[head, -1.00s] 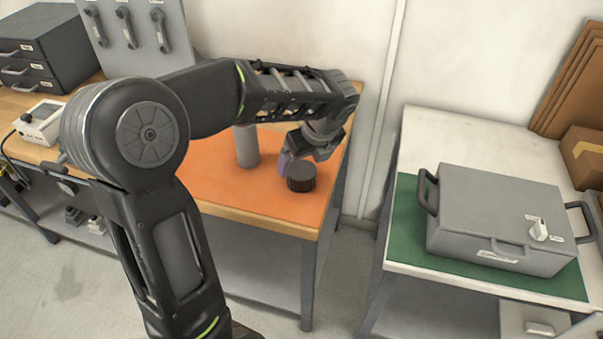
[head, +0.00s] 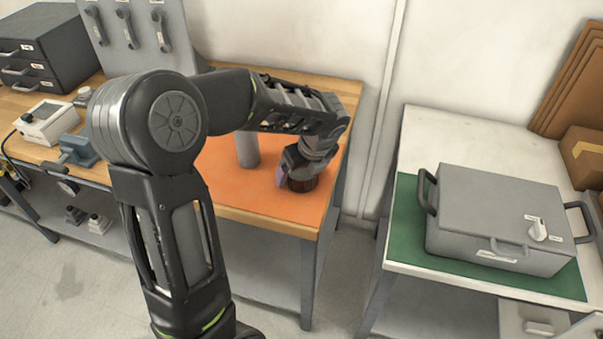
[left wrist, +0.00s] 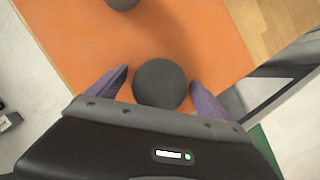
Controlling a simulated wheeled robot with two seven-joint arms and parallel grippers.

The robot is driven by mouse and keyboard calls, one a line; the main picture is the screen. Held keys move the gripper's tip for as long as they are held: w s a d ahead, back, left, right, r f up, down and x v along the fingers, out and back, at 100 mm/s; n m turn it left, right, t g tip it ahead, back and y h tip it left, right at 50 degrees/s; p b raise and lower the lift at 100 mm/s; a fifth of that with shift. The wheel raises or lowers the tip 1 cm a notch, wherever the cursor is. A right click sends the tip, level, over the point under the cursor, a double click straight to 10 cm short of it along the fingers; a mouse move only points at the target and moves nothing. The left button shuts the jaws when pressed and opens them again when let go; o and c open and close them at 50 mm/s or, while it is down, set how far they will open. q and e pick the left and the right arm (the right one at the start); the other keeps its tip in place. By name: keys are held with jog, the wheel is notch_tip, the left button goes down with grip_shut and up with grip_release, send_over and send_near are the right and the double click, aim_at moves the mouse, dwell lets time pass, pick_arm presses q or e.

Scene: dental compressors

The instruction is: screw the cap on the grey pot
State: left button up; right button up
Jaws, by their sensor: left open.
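The cap, a short dark round piece (head: 302,185), lies on the orange mat near its right front part. In the left wrist view its flat dark top (left wrist: 160,85) shows between my two fingers. The grey pot, an upright grey cylinder (head: 247,149), stands on the mat to the left of and behind the cap. Part of it shows at the top of the left wrist view (left wrist: 122,3). My left gripper (head: 293,175) is open, low over the cap, with a finger on either side; I cannot tell whether they touch it. My right gripper is not in view.
The orange mat (head: 240,195) covers the right end of the wooden bench. A grey case (head: 495,205) stands on a green mat on the white table at right. A blue-grey vise (head: 82,150) and a white meter (head: 48,122) are at left.

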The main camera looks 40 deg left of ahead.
pick_arm(q)
jog(key=shift+c, duration=0.3)
jog(key=c, duration=1.4)
